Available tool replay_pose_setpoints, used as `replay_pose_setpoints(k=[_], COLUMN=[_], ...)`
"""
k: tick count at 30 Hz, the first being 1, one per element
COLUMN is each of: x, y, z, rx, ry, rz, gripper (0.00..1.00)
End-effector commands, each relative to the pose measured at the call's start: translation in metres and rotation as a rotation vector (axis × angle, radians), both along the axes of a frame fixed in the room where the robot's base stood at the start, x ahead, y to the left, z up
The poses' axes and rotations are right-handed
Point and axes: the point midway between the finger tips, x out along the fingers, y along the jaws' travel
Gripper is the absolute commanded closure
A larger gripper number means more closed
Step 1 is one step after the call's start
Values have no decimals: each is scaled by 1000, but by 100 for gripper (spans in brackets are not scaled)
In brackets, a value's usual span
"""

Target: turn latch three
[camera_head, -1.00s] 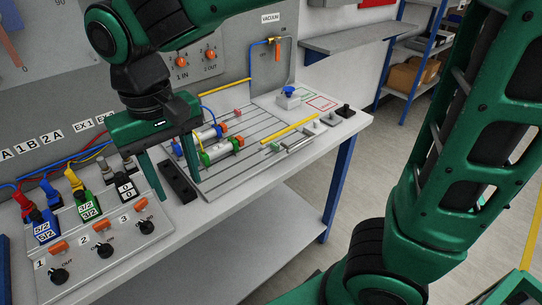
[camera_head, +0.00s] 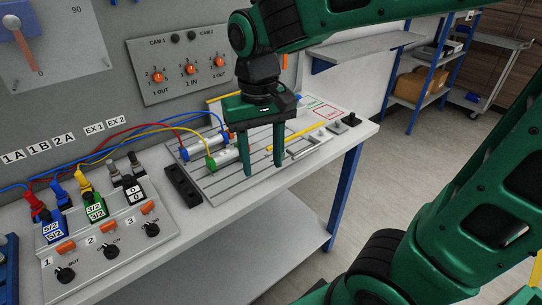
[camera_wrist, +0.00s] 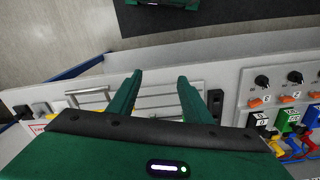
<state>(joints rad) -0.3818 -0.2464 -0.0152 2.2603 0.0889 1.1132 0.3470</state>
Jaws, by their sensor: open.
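The sloped grey control box (camera_head: 112,257) stands at the left of the bench. At its right end, by the number 3, are an orange lever piece (camera_head: 148,208) and a black knob (camera_head: 152,229); I cannot tell which is called the latch. In the wrist view this knob (camera_wrist: 261,82) and orange piece (camera_wrist: 256,101) show at the right. My gripper (camera_head: 264,168) points down over the grooved plate, to the right of the box and apart from it. Its two fingers (camera_wrist: 160,77) are spread with nothing between them.
A black slotted block (camera_head: 183,187) lies between box and plate. Cylinders (camera_head: 224,157) with hoses lie on the grooved plate (camera_head: 235,190) beside my fingers. Valves with coloured hoses stand behind the box. The upright panel (camera_head: 177,70) with orange dials rises behind.

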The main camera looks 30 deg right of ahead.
Motion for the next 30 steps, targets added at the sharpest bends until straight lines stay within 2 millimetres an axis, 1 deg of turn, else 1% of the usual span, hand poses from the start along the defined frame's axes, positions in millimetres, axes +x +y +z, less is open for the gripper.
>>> replay_pose_setpoints(k=[1,6,10,18,20,21,24,27,29,30], x=[-1,-3,-4,-4,-4,-4,-4,-3,-1,1], y=[-7,-21,-25,-26,-26,-26,-26,-23,-16,-8], z=[-1,-3,-3,-3,-3,-3,-3,-3,-4,-4], rx=[0,-1,0,0,0,0,0,0,3,6], ry=[0,0,0,0,1,1,1,-4,-16,-30], rz=[-14,-37,-44,-44,-44,-44,-44,-35,-7,25], gripper=[55,55,55,55,69,79,100,100,100,100])
